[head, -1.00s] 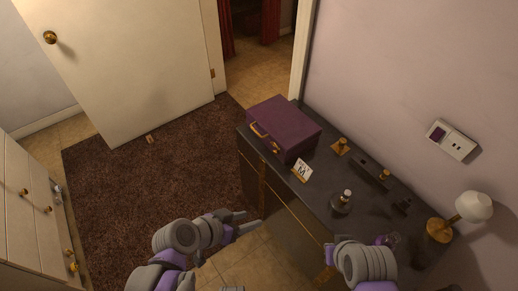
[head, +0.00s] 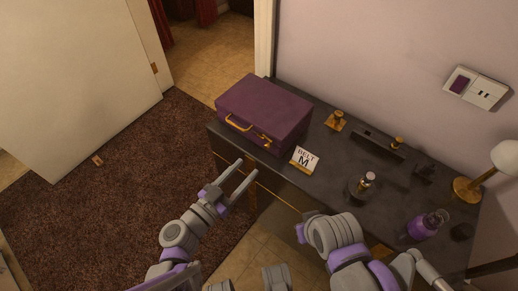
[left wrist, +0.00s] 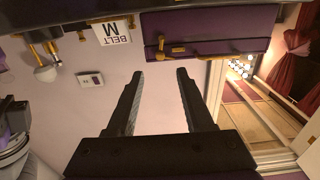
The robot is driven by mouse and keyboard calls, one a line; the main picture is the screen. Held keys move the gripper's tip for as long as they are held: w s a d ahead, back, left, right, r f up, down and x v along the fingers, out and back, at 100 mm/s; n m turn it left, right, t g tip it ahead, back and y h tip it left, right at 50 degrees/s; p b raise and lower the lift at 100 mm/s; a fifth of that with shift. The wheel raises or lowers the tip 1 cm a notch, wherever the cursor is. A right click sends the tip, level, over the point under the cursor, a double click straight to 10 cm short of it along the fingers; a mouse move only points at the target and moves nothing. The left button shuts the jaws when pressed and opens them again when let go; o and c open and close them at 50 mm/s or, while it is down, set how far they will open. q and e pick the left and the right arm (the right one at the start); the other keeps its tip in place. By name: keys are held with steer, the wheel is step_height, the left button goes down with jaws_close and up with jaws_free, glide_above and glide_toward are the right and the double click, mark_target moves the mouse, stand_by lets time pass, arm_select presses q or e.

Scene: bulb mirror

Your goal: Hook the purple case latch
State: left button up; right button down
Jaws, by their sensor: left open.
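The purple case (head: 270,103) lies closed on the dark dresser top. Its front carries a gold handle (head: 238,124) and a gold latch (head: 266,142) near the right end; whether the latch is hooked is too small to tell. My left gripper (head: 246,168) is open and empty, in front of the case and below the latch in the picture, apart from it. In the left wrist view, the case (left wrist: 240,25) appears upside down beyond the open fingers (left wrist: 160,74), with the latch (left wrist: 161,46) above the left fingertip. My right arm shows, but its gripper fingers do not.
A white BELT M card (head: 304,160) stands just right of the case. A small bottle (head: 362,186), a purple bottle (head: 428,225), gold-knobbed items and a lamp (head: 505,158) stand farther right on the dresser (head: 325,195). The brown rug (head: 120,195) to the left is mostly clear.

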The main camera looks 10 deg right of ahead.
arm_select(q)
steer(key=x, duration=0.8)
steer(key=shift+w+d+b, duration=0.25)
steer(key=shift+d+b, duration=0.05)
steer(key=shift+b, duration=0.15)
jaws_close()
